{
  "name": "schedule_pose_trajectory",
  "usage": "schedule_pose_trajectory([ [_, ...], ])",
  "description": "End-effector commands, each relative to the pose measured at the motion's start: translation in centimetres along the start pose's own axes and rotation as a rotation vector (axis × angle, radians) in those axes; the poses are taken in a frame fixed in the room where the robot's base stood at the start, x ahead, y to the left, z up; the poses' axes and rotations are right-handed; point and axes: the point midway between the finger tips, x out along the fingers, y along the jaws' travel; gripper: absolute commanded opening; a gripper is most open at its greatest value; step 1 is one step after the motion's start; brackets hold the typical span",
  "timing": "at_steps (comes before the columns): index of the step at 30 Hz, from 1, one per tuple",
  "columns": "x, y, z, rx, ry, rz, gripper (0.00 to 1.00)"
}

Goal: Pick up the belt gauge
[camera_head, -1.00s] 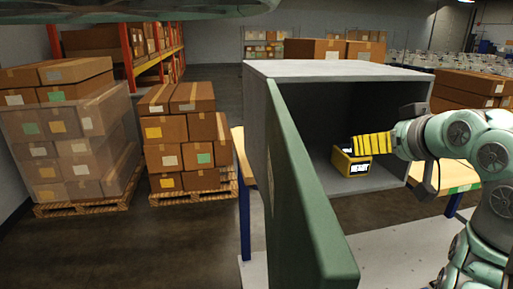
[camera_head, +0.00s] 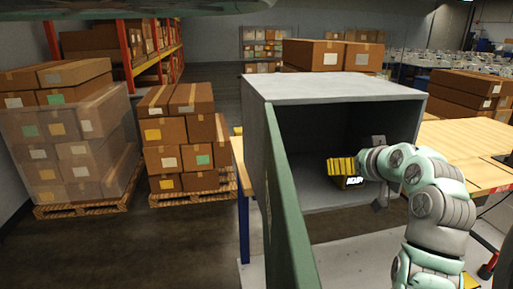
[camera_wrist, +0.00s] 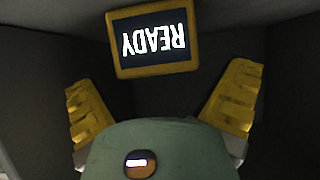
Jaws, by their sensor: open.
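The belt gauge (camera_head: 354,181) is a small yellow-framed device with a dark screen reading READY. It sits inside a grey open-fronted cabinet (camera_head: 330,88) and is partly hidden behind my gripper in the head view. My gripper (camera_head: 341,166) has yellow ribbed fingers and is inside the cabinet at the gauge. In the wrist view, the gauge (camera_wrist: 155,62) is at top centre with its screen text upside down. The open fingers (camera_wrist: 160,92) stand apart to the lower left and lower right of it, with a gap on each side.
The cabinet's green door (camera_head: 285,200) stands open at the left. Cabinet walls and ceiling enclose my gripper closely. A wooden-topped table (camera_head: 465,140) is at the right. Stacked cartons (camera_head: 185,130) on pallets stand on the floor to the left.

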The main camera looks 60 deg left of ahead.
Motion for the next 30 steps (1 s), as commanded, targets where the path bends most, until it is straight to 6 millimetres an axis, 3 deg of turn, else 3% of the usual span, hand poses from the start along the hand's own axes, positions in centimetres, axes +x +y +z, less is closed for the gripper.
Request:
schedule_pose_trajectory([
  [7,1.9,-0.3,-0.3,-0.004,0.000,-0.006,1.00],
  [17,2.3,-0.3,0.0,-0.004,0.000,-0.005,1.00],
  [30,2.2,-0.2,0.0,-0.002,-0.001,-0.003,0.55],
])
